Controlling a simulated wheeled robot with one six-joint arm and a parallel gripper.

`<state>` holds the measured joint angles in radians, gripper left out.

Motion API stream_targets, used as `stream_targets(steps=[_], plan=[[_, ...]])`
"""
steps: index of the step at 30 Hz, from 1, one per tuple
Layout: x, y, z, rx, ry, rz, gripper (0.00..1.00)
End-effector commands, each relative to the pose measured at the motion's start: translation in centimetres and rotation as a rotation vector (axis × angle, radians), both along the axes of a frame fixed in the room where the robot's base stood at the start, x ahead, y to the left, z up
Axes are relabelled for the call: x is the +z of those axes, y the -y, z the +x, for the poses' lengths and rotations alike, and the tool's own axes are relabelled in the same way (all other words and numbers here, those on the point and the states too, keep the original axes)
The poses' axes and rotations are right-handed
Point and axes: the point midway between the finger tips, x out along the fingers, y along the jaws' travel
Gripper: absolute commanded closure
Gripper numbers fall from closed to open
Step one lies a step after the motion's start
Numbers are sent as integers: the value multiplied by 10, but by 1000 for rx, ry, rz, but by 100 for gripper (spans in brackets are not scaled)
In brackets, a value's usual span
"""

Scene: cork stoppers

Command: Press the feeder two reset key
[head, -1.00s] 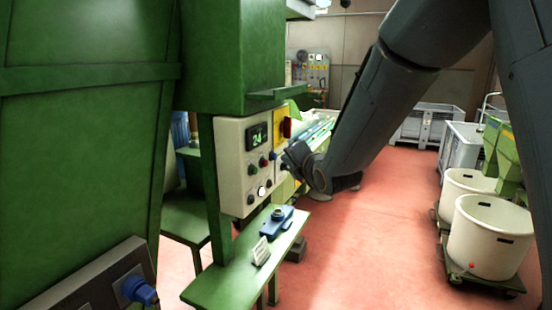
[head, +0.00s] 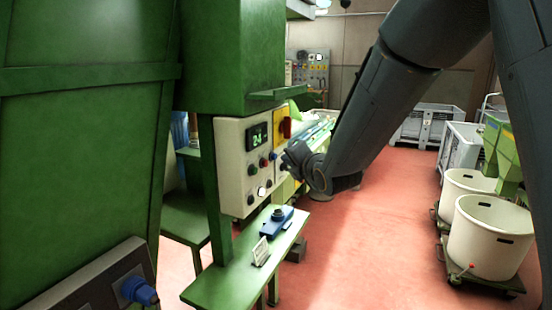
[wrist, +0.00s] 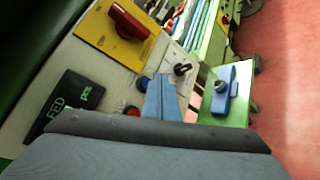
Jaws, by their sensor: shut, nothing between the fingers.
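The pale control panel (head: 232,170) on the green machine carries a lit display (head: 257,136), a red button (head: 263,162), a blue button (head: 272,156) and a white round button (head: 262,190). Lettering beside the keys is too small to read, so I cannot tell which one is the feeder two reset key. My gripper (head: 286,160) is shut and empty at the panel's right side. In the wrist view its blue-grey fingers (wrist: 163,97) lie in front of the panel, covering part of it beside the red button (wrist: 133,111) and blue button (wrist: 143,83). Contact cannot be told.
A yellow plate with a red rotary switch (head: 286,128) is at the panel's upper right. A green shelf (head: 225,285) below holds a blue device (head: 277,220) and a small white card (head: 261,251). White tubs (head: 490,240) stand at right. The red floor between is clear.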

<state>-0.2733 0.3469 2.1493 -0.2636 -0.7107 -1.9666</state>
Motion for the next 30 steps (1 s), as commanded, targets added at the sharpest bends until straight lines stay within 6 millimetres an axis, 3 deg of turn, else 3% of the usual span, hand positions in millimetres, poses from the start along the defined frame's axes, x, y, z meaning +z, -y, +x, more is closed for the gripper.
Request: stream_targets(steps=[30], plan=[[0, -9, 3, 0, 0, 0, 100]])
